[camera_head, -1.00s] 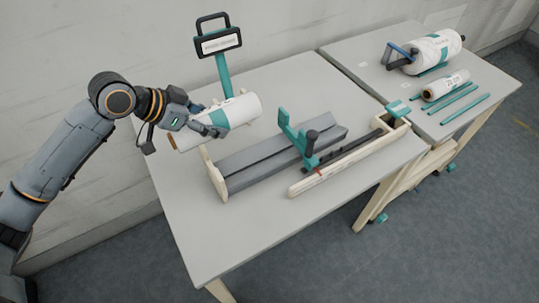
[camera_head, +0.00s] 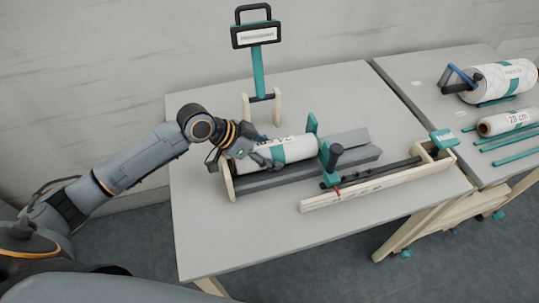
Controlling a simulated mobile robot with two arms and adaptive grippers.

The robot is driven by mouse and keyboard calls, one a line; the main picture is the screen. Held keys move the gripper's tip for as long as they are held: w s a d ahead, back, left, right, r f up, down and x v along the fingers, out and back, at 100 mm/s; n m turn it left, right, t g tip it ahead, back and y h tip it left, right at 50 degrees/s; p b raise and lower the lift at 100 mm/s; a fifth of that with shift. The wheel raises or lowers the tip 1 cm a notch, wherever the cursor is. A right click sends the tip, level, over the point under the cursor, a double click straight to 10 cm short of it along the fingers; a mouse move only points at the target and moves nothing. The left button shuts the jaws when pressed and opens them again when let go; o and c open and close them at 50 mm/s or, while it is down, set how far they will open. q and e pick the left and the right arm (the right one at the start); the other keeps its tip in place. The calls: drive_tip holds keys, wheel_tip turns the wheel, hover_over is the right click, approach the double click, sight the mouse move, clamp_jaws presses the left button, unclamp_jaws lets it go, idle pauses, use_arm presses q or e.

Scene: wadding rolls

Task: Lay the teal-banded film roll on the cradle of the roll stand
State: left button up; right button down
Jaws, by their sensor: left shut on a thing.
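The white film roll with a teal band (camera_head: 298,148) lies lengthwise at the grey cradle of the roll stand (camera_head: 352,157). It sits over the cradle's left part, between the cream end plate (camera_head: 228,182) and the teal bracket. I cannot tell whether it touches the cradle floor. My left gripper (camera_head: 262,160) is shut on the roll near its left end, and its fingers hide part of the roll. My right gripper is not in view.
A teal post with a dark-framed sign (camera_head: 255,36) stands behind. A cream rail with a dark-handled teal slider (camera_head: 332,165) runs in front. On the right table lie a large quilted roll (camera_head: 500,82), a "20 cm" roll (camera_head: 508,122) and teal rods (camera_head: 515,148). The front left tabletop is clear.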

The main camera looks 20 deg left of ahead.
use_arm(q)
drive_tip(key=shift+f, duration=0.8)
drive_tip(key=shift+f, duration=0.55)
drive_tip(key=o, duration=1.8)
drive_tip(key=shift+f, duration=0.15)
drive_tip(key=shift+c, duration=0.2)
drive_tip(key=shift+r, duration=0.25)
drive_tip(key=b+v, duration=0.1)
drive_tip(key=v, duration=1.1)
drive_tip(key=shift+r, duration=0.45)
